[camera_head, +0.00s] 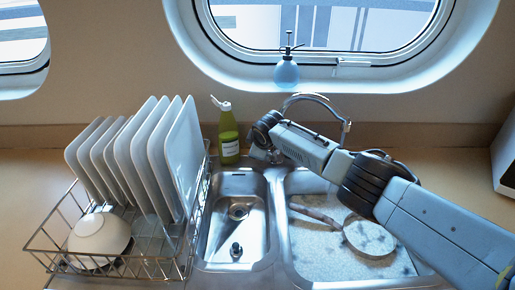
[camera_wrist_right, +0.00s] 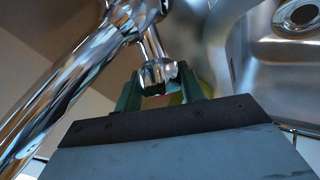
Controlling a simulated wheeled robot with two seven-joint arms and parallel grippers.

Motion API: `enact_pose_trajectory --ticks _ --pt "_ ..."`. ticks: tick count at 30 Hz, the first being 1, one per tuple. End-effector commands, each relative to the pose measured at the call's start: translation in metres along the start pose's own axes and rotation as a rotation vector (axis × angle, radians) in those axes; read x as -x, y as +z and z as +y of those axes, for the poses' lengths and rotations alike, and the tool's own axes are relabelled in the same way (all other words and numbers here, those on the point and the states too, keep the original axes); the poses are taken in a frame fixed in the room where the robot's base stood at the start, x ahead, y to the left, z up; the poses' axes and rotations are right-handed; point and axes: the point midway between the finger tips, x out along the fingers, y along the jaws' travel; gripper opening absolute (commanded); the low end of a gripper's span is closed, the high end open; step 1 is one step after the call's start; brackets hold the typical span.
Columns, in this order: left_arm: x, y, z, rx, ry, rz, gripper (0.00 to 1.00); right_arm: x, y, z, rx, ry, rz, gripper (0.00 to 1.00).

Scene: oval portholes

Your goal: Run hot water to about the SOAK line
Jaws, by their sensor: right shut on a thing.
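The chrome faucet (camera_head: 318,98) arches behind the sink, its spout over the right basin (camera_head: 282,232). My right arm reaches in from the right, across the right basin, to the faucet's base. In the right wrist view my right gripper (camera_wrist_right: 158,88) has its green fingers shut on a chrome faucet lever (camera_wrist_right: 157,72). The right basin holds a pale, speckled surface, perhaps sudsy water, with a round pan-like thing (camera_head: 369,237) and a brownish handle in it. I cannot make out a SOAK line or any running stream. My left gripper is not in view.
A wire dish rack (camera_head: 107,262) with several white plates (camera_head: 183,155) and a white bowl (camera_head: 99,236) stands left. A green bottle (camera_head: 228,135) stands behind the small left basin (camera_head: 236,219). A blue spray bottle (camera_head: 287,73) is on the window ledge. The counter at right is partly clear.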

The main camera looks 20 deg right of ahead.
Motion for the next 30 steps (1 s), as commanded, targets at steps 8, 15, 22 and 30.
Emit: enact_pose_trajectory --ticks 8,15,22,30 --pt "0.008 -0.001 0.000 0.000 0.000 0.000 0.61 0.001 0.000 0.000 -0.026 0.042 0.000 0.17" --pt "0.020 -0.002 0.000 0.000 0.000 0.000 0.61 0.001 0.000 -0.002 -0.106 0.165 0.000 0.17" --pt "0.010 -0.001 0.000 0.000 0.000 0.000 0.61 -0.003 0.000 -0.004 -0.205 0.315 0.003 0.17" --pt "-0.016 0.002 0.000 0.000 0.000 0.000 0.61 -0.004 0.001 -0.004 -0.299 0.462 0.002 0.17"
